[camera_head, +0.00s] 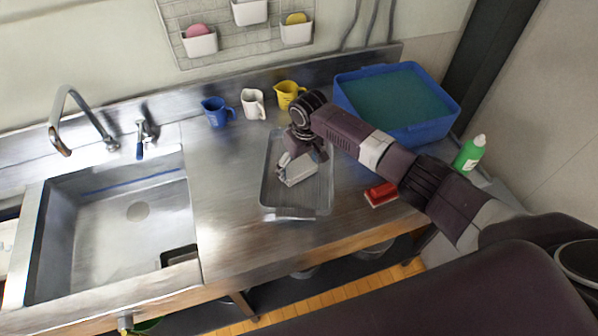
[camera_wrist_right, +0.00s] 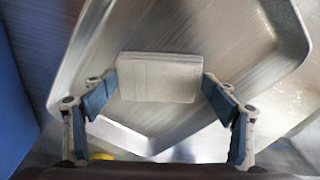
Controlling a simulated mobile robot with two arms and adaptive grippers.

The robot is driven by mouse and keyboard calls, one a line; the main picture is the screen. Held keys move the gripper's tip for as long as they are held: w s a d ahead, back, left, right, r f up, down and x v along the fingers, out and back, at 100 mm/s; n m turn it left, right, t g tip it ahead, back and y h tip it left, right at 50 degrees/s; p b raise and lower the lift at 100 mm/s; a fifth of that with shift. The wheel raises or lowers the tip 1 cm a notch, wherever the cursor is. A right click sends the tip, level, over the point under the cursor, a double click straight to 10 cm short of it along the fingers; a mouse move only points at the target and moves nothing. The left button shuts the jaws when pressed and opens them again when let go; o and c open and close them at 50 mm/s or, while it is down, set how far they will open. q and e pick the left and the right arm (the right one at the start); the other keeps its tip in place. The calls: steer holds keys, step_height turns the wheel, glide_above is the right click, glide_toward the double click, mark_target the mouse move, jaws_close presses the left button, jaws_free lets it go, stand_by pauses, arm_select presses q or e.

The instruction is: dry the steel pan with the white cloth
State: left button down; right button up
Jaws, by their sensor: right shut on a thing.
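The steel pan (camera_head: 300,205) lies on the steel counter to the right of the sink. My right gripper (camera_head: 297,168) is over the pan and shut on the folded white cloth (camera_head: 299,172). In the right wrist view the cloth (camera_wrist_right: 160,78) sits between the two blue fingertips, with the pan (camera_wrist_right: 225,70) behind it. I cannot tell whether the cloth touches the pan floor. My left gripper is not in view.
Blue (camera_head: 216,112), white (camera_head: 253,104) and yellow (camera_head: 289,95) jugs stand behind the pan. A blue tub (camera_head: 434,134) is at the back right. A red brush-like block (camera_head: 380,194) and a green bottle (camera_head: 469,154) are to the right. The sink (camera_head: 115,225) is at left.

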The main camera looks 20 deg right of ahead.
mark_target(299, 160)
steer(key=shift+w+d+f+b, duration=0.15)
steer(key=shift+w+d+b, duration=0.1)
steer(key=shift+w+b, duration=0.6)
steer(key=shift+w+d+b, duration=0.25)
steer(key=shift+w+b, duration=0.35)
steer(key=shift+b, duration=0.05)
steer(key=shift+r+p, duration=0.25)
steer(key=shift+p, duration=0.1)
steer(key=shift+s+p, duration=0.1)
steer(key=shift+p, duration=0.35)
steer(key=s+p, duration=0.2)
steer(key=p, duration=0.1)
steer(key=shift+s+a+r, duration=0.1)
steer(key=shift+a, duration=0.25)
steer(key=shift+s+a+f+p, duration=0.2)
steer(key=shift+s+p, duration=0.15)
steer(key=shift+p, duration=0.15)
